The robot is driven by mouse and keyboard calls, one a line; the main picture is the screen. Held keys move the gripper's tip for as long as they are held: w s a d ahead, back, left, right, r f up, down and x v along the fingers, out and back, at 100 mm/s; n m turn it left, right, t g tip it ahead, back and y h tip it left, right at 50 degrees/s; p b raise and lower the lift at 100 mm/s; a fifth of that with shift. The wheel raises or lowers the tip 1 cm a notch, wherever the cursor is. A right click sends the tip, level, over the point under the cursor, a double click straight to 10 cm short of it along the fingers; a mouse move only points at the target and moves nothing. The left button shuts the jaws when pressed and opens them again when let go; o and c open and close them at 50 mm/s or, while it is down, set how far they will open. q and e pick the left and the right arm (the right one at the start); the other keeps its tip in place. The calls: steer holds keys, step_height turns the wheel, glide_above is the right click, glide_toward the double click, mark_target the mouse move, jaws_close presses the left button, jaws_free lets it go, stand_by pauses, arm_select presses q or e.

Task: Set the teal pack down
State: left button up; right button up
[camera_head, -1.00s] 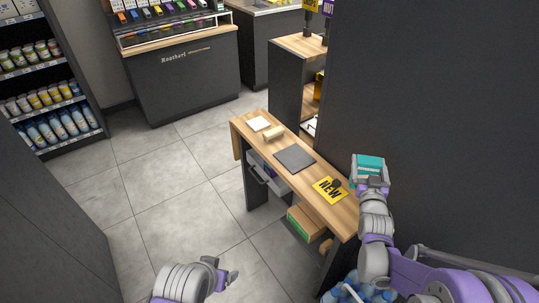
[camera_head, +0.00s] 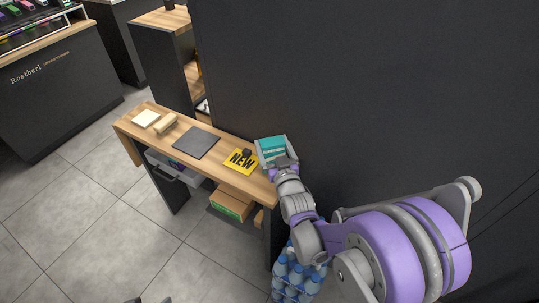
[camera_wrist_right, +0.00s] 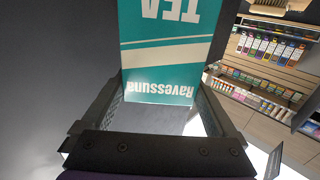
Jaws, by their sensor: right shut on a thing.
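The teal pack (camera_head: 272,146) is held in my right gripper (camera_head: 273,152), near the right end of the narrow wooden counter (camera_head: 220,138) and close to the dark wall. In the right wrist view the teal pack (camera_wrist_right: 165,68) stands between the two fingers of the right gripper (camera_wrist_right: 160,100), its white "TEA" and "Ravessuna" lettering upside down. I cannot tell whether its underside touches the wood. Of my left gripper only small dark tips (camera_head: 150,300) seem to show at the bottom edge.
A yellow "NEW" card (camera_head: 241,162) with a small black item lies just left of the pack. A dark grey mat (camera_head: 196,142), a wooden block (camera_head: 166,124) and a pale pad (camera_head: 145,118) lie farther left. Blue-capped bottles (camera_head: 297,278) stand below the counter's right end.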

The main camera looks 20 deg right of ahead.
mark_target(272, 155)
steer(key=shift+f+b, duration=0.4)
steer(key=shift+f, duration=1.6)
steer(key=shift+f, duration=0.15)
steer(key=o, duration=1.1)
steer(key=shift+o, duration=0.2)
